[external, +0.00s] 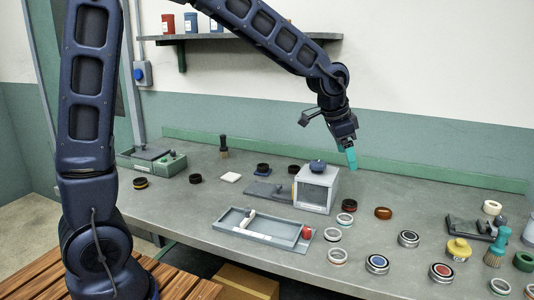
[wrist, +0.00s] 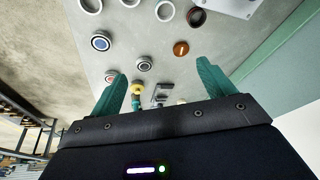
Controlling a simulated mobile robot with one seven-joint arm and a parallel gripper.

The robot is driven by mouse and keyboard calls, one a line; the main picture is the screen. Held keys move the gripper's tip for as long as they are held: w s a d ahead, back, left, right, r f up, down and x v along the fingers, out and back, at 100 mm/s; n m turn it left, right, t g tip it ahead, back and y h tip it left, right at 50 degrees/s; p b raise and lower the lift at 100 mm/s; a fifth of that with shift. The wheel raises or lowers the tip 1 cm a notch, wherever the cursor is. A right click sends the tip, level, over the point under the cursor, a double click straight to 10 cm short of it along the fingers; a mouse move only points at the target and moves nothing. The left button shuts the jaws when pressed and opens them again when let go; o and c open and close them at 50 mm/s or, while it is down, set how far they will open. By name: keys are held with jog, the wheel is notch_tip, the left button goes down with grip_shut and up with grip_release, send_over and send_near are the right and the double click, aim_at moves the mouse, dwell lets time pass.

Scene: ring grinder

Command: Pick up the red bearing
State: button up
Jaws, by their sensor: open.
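The red bearing (external: 442,272), a round metal ring with a red centre, lies flat near the front edge of the bench, right of the middle. In the wrist view it is the small disc (wrist: 112,76) at the tip of the left finger, partly covered by it. My gripper (external: 351,158) hangs above the back of the bench, well away from the bearing. In the wrist view its teal fingers (wrist: 160,72) are spread wide with nothing held between them.
A blue-centred bearing (external: 377,264) and a dark-centred bearing (external: 408,239) lie left of the red one. A yellow knobbed piece (external: 458,250) and a teal-handled brush (external: 496,246) stand nearby. A grey box (external: 316,188) and a tray (external: 262,228) are farther left.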

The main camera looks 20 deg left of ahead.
jog(key=s+d+f+m+g+h, duration=0.1)
jog(key=s+d+f+m, duration=0.1)
jog(key=d+f, duration=0.35)
jog(key=s+d+f+m, duration=0.1)
jog(key=s+d+f, duration=0.1)
jog(key=d, duration=0.7)
jog(key=m+g, duration=0.2)
send_near(443, 270)
jog(key=x, duration=0.8)
jog(key=shift+s+f, duration=0.1)
jog(key=shift+f, duration=0.25)
jog(key=shift+c, duration=0.3)
jog(key=c, duration=1.2)
jog(key=shift+o, duration=0.2)
jog(key=shift+r, duration=0.1)
